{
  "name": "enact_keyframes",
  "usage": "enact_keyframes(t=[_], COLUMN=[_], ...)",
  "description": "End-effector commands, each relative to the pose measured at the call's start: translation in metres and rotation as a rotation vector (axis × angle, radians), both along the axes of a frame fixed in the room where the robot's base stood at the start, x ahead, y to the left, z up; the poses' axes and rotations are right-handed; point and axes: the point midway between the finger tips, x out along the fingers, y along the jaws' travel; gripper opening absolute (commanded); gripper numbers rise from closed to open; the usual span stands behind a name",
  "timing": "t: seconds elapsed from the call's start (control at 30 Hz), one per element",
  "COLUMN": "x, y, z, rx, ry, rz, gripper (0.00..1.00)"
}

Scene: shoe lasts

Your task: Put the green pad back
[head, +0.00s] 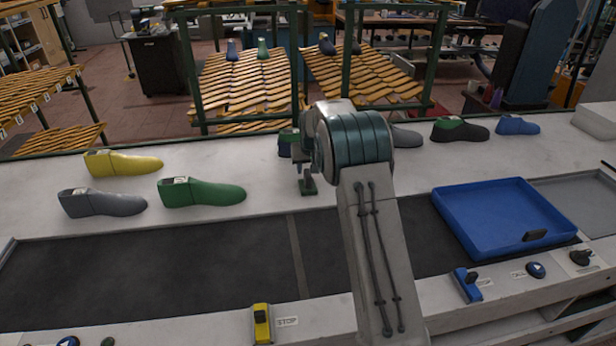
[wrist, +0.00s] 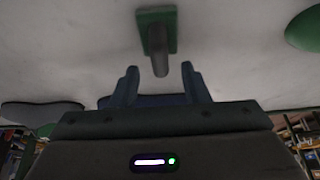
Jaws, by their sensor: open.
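The green pad (head: 308,187) is a small square base with an upright grey handle. It stands on the pale bench top near the belt's far edge, to the left of my arm. In the wrist view the pad (wrist: 157,18) is at top middle, with its handle pointing toward my gripper (wrist: 160,67). My gripper is open and empty. The handle's end appears in line with the gap between the two fingertips; I cannot tell how deep it is between them. In the head view my wrist hides most of the gripper.
A green last (head: 202,193), a grey last (head: 102,204) and a yellow last (head: 123,163) lie to the left. A black-green last (head: 460,130) and a blue last (head: 517,125) lie at right. A blue tray (head: 450,226) sits on the dark belt (head: 150,270), otherwise clear at left.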

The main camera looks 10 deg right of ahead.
Motion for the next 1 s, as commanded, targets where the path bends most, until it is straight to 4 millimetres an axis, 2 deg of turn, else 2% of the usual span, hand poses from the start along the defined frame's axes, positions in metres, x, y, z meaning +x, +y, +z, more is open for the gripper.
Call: enact_keyframes(t=[0.2, 0.47, 0.57, 0.67, 0.77, 1.0], x=[-0.015, -0.026, -0.04, -0.068, -0.107, -0.209], y=[0.0, 0.0, -0.001, -0.001, -0.002, -0.002], z=[0.036, 0.059, 0.073, 0.094, 0.117, 0.153], rx=[0.0, 0.0, 0.003, 0.008, 0.014, 0.022], ry=[-0.002, -0.001, 0.002, 0.007, 0.013, 0.035], rz=[0.001, 0.0, -0.001, -0.004, -0.006, -0.005], gripper=[0.42, 0.42, 0.42, 0.42, 0.42, 0.42])
